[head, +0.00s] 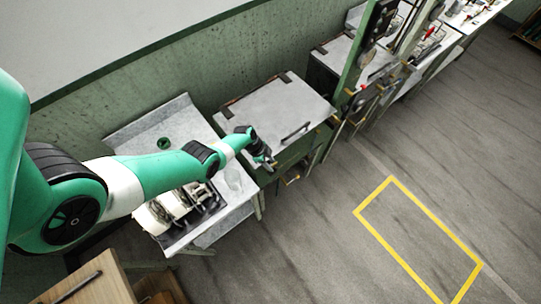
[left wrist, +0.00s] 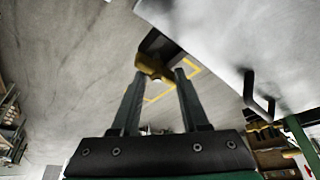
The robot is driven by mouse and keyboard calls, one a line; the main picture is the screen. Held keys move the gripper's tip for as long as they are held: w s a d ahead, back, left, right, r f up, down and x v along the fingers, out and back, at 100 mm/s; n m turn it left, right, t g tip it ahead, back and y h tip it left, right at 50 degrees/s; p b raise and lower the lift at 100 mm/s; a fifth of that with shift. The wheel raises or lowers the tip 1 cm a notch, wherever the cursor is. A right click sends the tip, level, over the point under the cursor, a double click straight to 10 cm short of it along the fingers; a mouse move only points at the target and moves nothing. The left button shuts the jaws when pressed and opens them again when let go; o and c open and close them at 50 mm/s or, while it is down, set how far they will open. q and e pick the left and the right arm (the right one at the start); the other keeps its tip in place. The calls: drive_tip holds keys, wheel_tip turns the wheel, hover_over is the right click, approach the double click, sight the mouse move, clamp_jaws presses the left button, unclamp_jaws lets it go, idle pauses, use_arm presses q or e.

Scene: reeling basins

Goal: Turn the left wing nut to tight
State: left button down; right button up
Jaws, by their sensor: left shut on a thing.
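My left gripper (head: 268,164) is at the front left corner of the lidded basin, beside the white sink bench. In the left wrist view, its two dark fingers (left wrist: 159,75) are closed on a brass-coloured piece, which looks like the left wing nut (left wrist: 153,66). The wing nut sits at the dark edge under the pale lid. How far it is turned cannot be told. In the head view the gripper hides it. My right gripper is in neither view.
The basin's grey lid (head: 278,105) is down, with a dark bar handle (head: 297,132) near its front edge. The white sink bench (head: 180,118) stands to the left, with pale equipment at its front. Floor inside the yellow outline (head: 418,240) is clear.

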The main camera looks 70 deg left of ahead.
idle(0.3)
use_arm(q)
drive_tip(key=shift+c, duration=2.4)
unclamp_jaws()
drive_tip(key=shift+s, duration=0.1)
drive_tip(key=shift+r, duration=0.1)
